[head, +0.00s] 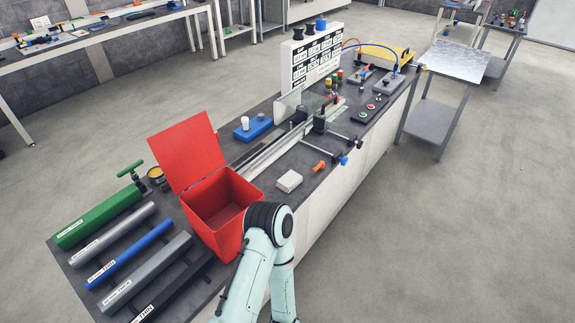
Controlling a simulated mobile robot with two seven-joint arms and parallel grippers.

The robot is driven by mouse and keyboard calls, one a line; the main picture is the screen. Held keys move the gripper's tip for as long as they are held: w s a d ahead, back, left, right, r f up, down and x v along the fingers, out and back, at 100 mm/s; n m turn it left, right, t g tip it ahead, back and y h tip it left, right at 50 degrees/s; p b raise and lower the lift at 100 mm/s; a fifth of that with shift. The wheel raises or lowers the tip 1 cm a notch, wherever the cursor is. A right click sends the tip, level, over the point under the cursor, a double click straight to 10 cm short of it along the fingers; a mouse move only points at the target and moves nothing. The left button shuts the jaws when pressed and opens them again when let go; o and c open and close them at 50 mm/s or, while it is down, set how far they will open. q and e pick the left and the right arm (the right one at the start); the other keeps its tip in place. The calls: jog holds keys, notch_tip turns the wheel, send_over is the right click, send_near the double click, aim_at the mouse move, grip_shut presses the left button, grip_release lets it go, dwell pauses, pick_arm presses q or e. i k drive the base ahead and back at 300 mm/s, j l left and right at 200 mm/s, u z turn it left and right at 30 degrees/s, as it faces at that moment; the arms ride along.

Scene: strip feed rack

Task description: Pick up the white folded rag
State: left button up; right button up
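The white folded rag (289,181) lies flat on the dark top of the workbench (262,188), near its front edge. It is to the right of the open red bin (222,205) and left of a small orange item (319,166). Nothing touches the rag, and it is fully visible. One of my arms rises at the bottom middle, its bent joint in front of the red bin and below the rag. Neither of my grippers shows in the head view.
The red bin's lid stands up. Labelled bars and a green cylinder (98,217) lie on the bench's left end. A metal rail with clamps (320,120) runs behind the rag. A blue block (253,128) sits further back. The floor (440,230) at right is clear.

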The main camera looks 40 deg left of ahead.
aim_at(291, 180)
jog(key=i+z, duration=0.2)
jog(key=i, duration=0.6)
jog(key=i+j+z, duration=0.2)
jog(key=i, duration=0.6)
jog(key=i+u, duration=0.15)
jog(key=u, duration=0.25)
jog(key=i+l+u, duration=0.15)
jog(key=u, duration=0.25)
jog(key=i+l+u, duration=0.1)
jog(key=u, duration=0.35)
jog(key=i+l, duration=0.05)
